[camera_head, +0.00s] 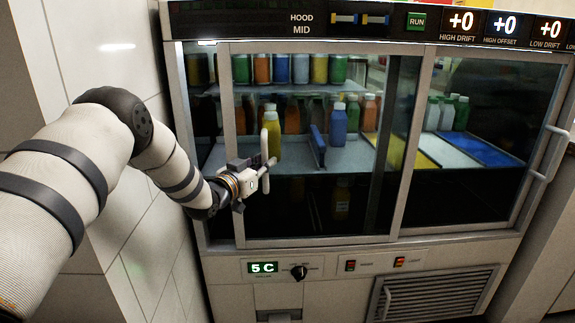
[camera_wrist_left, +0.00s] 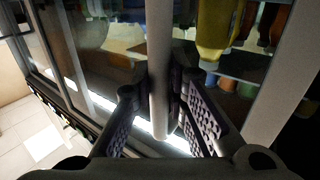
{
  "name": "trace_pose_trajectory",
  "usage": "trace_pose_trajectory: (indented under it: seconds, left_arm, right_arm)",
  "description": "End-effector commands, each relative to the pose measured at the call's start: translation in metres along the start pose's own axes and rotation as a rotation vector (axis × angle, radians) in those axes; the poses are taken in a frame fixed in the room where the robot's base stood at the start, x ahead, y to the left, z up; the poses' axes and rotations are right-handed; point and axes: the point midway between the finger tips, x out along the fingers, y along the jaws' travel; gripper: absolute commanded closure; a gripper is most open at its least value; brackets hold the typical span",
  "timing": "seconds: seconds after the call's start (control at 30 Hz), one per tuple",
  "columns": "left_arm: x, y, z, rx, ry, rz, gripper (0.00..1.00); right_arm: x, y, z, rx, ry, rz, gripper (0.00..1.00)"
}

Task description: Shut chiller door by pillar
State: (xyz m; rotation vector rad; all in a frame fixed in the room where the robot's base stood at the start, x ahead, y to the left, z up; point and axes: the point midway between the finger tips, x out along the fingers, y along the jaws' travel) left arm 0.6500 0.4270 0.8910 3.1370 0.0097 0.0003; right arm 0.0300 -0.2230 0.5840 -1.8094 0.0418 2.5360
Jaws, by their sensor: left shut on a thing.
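The chiller door (camera_head: 232,145) by the pillar is a framed sliding glass panel on the left half of the cabinet. A dark gap shows between its left frame and the cabinet's left post (camera_head: 187,140). Its upright pale bar handle (camera_head: 271,128) stands out from the glass. My left gripper (camera_head: 264,173) is at the handle's lower part. In the left wrist view the handle bar (camera_wrist_left: 158,60) passes between the two fingers of my left gripper (camera_wrist_left: 160,92), which is shut on it. My right gripper is not in view.
The white tiled pillar (camera_head: 95,50) stands close at the left, beside my left arm. A second glass door with a handle (camera_head: 549,155) is on the right. Several coloured bottles and a blue divider (camera_head: 317,146) are behind the glass. A control panel (camera_head: 263,267) reads 5 C below.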

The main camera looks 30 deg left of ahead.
Motion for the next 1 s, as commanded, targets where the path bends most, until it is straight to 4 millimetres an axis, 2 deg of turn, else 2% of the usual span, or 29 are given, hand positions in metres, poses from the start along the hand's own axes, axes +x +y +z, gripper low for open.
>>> trace_pose_trajectory:
  seconds: [0.1, 0.3, 0.8, 0.83, 0.9, 1.0]
  left_arm:
    - [-0.008, -0.019, 0.003, 0.0, -0.006, -0.002, 1.0]
    - [-0.015, -0.037, 0.003, -0.001, -0.006, 0.0, 1.0]
    - [-0.017, -0.043, 0.004, 0.0, -0.006, 0.0, 1.0]
    - [-0.017, -0.043, 0.004, 0.0, -0.006, 0.0, 0.8]
    - [-0.017, -0.043, 0.003, 0.0, -0.006, 0.0, 0.65]
    - [-0.017, -0.043, 0.002, 0.0, -0.004, 0.0, 0.65]
  right_arm:
    - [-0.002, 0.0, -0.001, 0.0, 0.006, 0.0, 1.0]
    - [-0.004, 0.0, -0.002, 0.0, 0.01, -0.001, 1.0]
    - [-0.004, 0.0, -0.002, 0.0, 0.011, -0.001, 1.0]
    - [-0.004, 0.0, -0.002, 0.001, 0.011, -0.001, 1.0]
    - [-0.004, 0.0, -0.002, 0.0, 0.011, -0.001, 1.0]
    - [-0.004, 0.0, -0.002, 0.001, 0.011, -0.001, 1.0]
